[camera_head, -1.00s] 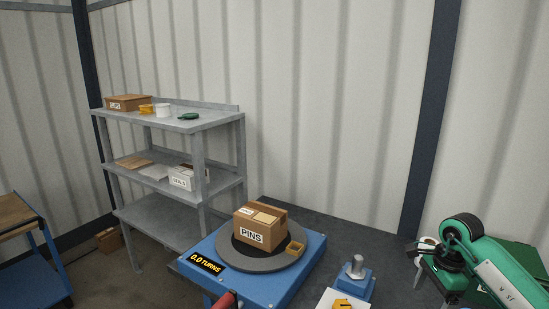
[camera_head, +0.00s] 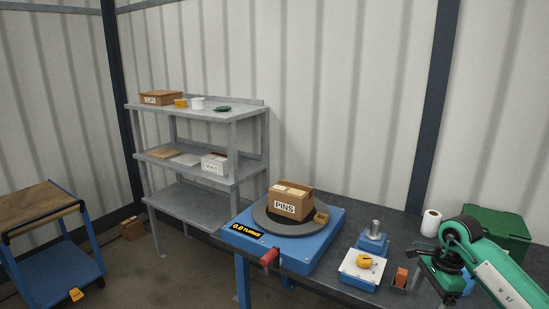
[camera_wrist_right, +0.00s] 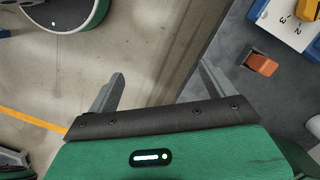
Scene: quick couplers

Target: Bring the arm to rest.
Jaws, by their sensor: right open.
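My right arm (camera_head: 500,270) comes in from the lower right in the head view, bent over the bench's right end. In the right wrist view my right gripper (camera_wrist_right: 160,88) is open, with its two fingers apart and nothing between them. Below it are bare floor and the bench edge. My left gripper is in neither view.
The bench (camera_head: 335,275) holds a blue turntable unit (camera_head: 318,255) with a PINS box (camera_head: 291,201), a white plate with a yellow part (camera_head: 365,261), an orange block (camera_head: 401,277), a white roll (camera_head: 431,222) and a green bin (camera_head: 497,226). Shelves (camera_head: 190,200) and a cart (camera_head: 50,250) stand left.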

